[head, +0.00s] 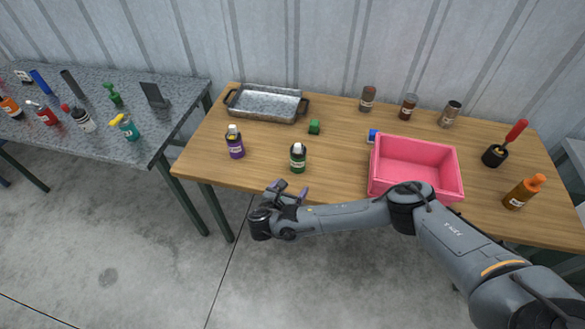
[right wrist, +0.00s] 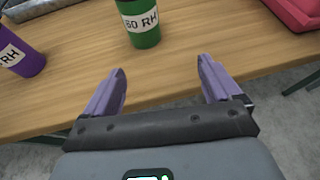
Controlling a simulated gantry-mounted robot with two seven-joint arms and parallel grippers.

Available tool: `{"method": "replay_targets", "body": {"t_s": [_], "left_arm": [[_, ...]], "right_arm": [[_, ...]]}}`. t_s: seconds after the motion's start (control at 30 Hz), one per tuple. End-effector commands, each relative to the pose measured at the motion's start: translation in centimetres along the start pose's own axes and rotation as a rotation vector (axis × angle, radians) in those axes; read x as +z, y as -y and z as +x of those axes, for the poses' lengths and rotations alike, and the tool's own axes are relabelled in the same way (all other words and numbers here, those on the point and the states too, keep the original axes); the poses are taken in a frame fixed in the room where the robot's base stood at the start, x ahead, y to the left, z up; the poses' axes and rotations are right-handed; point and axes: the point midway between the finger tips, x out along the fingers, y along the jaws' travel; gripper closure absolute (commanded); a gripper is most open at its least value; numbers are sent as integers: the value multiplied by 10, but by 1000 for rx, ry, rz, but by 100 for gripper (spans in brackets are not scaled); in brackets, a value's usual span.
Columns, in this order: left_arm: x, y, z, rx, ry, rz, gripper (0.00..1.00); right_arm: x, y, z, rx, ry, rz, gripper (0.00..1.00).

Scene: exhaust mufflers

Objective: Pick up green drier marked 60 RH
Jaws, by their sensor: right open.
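The green drier (head: 298,159) is a bottle with a white label, standing upright near the front edge of the wooden table in the head view. In the right wrist view the green drier (right wrist: 142,24) shows "60 RH" on its label, with its top cut off by the frame. My right gripper (head: 290,190) is open and empty, at the table's front edge, a little in front of the bottle. In the right wrist view the purple fingers of my right gripper (right wrist: 162,82) are spread apart, pointing toward the bottle without touching it. My left gripper is not in view.
A purple bottle (head: 235,145), also labelled RH, stands left of the green one. A pink bin (head: 415,190) stands to the right. A small green cube (head: 314,127) and a metal tray (head: 266,104) are behind. The wood around the green bottle is clear.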

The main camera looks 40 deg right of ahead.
Motion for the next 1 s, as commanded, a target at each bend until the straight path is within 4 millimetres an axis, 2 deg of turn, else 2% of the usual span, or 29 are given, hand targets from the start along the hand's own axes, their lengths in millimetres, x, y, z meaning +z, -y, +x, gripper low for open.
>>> {"method": "replay_targets", "body": {"t_s": [0.03, 0.1, 0.23, 0.5, 0.77, 1.0], "left_arm": [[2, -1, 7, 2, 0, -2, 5], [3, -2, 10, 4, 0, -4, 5], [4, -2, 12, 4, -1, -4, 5], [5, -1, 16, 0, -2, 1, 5], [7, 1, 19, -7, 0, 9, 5], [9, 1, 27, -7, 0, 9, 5]], "right_arm": [[9, -7, 4, 6, 14, 22, 9], [19, -14, 6, 12, 24, 39, 9], [27, -18, 18, 14, 31, 51, 9], [29, -19, 51, 16, 30, 53, 9], [28, -20, 65, 17, 29, 51, 9], [25, -24, 96, 15, 29, 53, 9]]}}
